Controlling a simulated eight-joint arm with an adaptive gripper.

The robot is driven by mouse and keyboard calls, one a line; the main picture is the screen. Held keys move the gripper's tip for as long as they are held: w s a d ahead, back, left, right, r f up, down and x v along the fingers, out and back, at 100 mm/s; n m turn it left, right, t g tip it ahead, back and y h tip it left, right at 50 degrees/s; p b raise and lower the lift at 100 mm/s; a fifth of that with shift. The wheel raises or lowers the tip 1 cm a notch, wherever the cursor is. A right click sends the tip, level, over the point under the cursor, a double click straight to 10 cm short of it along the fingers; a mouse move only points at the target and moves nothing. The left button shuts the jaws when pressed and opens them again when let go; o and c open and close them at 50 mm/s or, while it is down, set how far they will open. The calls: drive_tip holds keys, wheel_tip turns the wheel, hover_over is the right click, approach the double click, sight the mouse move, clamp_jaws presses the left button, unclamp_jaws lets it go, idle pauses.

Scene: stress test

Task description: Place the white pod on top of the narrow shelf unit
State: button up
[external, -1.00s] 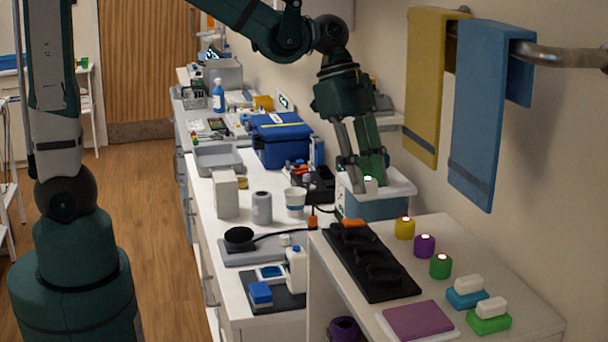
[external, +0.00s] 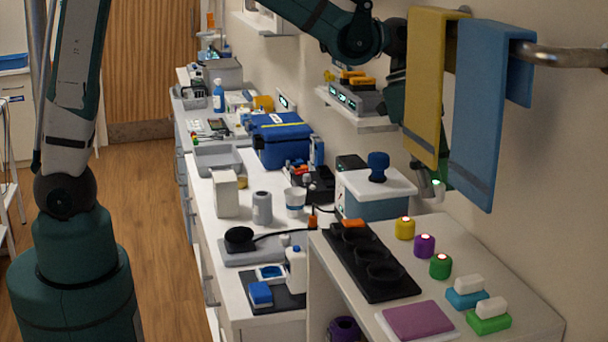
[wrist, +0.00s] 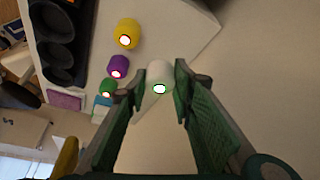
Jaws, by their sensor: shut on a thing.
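The white pod (wrist: 160,76) has a lit white end and sits between the fingertips of my gripper (wrist: 165,82). In the external view the pod (external: 438,190) shows below the towels, with my gripper (external: 430,182) partly hidden behind the yellow towel. My gripper is shut on the pod and holds it in the air near the wall, by the back edge of the white shelf unit (external: 505,285). On top of that unit stand a yellow pod (external: 405,229), a purple pod (external: 424,247) and a green pod (external: 440,267) in a row.
A yellow towel (external: 428,90) and a blue towel (external: 488,110) hang from a rail (external: 570,55) in front of my arm. A black tray with round wells (external: 395,288) lies left of the pods. A white-lidded box (external: 360,206) stands behind the unit.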

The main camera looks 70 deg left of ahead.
drive_tip(key=shift+f, duration=1.55)
drive_tip(key=shift+f, duration=0.15)
drive_tip(key=shift+f, duration=1.8)
drive_tip(key=shift+f, duration=0.15)
drive_tip(key=o, duration=0.4)
drive_tip(key=shift+o, duration=1)
